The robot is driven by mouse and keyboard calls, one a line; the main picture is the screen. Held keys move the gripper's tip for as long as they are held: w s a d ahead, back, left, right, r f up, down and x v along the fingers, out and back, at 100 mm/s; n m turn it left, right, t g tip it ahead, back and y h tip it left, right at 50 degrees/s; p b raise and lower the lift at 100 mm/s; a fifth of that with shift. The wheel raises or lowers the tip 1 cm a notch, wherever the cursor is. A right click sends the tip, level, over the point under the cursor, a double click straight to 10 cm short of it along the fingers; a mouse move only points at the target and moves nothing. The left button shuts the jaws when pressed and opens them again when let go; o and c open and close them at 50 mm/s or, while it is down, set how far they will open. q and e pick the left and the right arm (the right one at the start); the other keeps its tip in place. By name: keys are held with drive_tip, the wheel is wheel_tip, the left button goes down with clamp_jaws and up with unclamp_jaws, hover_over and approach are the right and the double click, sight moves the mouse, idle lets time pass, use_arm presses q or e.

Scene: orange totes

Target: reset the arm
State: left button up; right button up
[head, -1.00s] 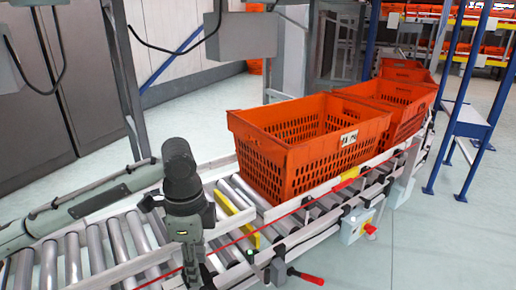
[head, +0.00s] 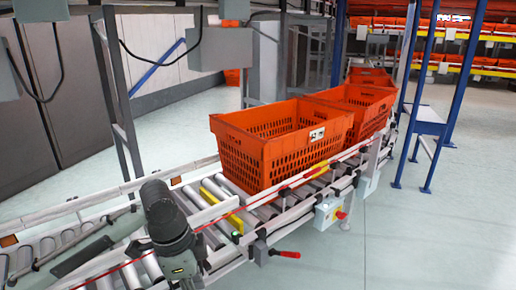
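One of my arms (head: 168,222) shows at the lower left in the head view, over the roller conveyor. Its dark rounded link stands in front of the rollers, left of the nearest orange tote (head: 268,160), and is apart from it. The lower end of this arm is cut off by the bottom edge of the picture. No gripper fingers of either arm can be made out.
Several orange totes stand in a row on the conveyor (head: 150,268), with another tote (head: 368,100) behind the nearest. A yellow bar (head: 222,205) crosses the rollers. A control box with a red knob (head: 330,211) hangs on the near rail. Blue posts (head: 455,100) stand at right; floor there is clear.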

use_arm(q)
wheel_tip(320, 180, down, 15)
drive_tip(key=s+n+t+h, duration=0.1)
drive_tip(key=s+n+t, duration=0.2)
drive_tip(key=n, duration=0.5)
drive_tip(key=s+a+f+n+y, duration=0.2)
drive_tip(key=s+a+f+n, duration=0.1)
drive_tip(key=s+a+f, duration=0.2)
drive_tip(key=s+a+f+n+y, duration=0.1)
drive_tip(key=s+a+f+n, duration=0.1)
drive_tip(key=s+a+f, duration=0.3)
drive_tip(key=shift+s+a+n+g+y, duration=0.4)
drive_tip(key=shift+s+a, duration=0.85)
drive_tip(key=shift+a, duration=1.15)
use_arm(e)
drive_tip(key=shift+w+r, duration=0.15)
drive_tip(key=shift+w, duration=0.1)
drive_tip(key=shift+s, duration=0.2)
drive_tip(key=shift+s+f, duration=0.35)
drive_tip(key=shift+s, duration=0.05)
